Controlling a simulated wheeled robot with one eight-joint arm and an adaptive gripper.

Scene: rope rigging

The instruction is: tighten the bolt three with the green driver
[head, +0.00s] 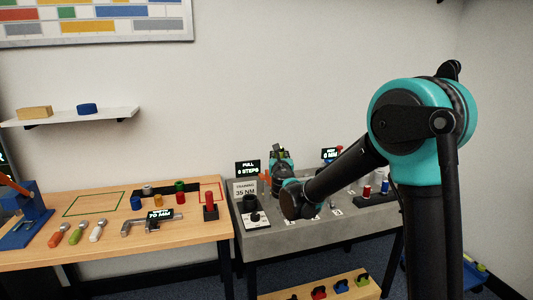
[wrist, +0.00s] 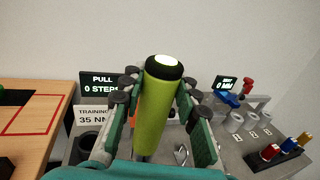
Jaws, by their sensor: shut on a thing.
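My gripper (wrist: 158,90) is shut on a driver with a thick green handle (wrist: 155,112), a black collar and a white end. The handle stands roughly upright between the fingers. In the head view my gripper (head: 281,158) is over the grey bench (head: 300,240), partly behind my arm. A small label that reads 3 (head: 338,212) shows on the bench, right of my arm. Bolt three itself is too small and too covered to make out.
Signs reading PULL 0 STEPS (wrist: 101,84) and TRAINING 35 NM (wrist: 91,117) stand left of my gripper. A black rack (wrist: 284,160) with coloured pieces is at the right. The wooden table (head: 150,255) at left holds several hand tools. The back wall is close behind the bench.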

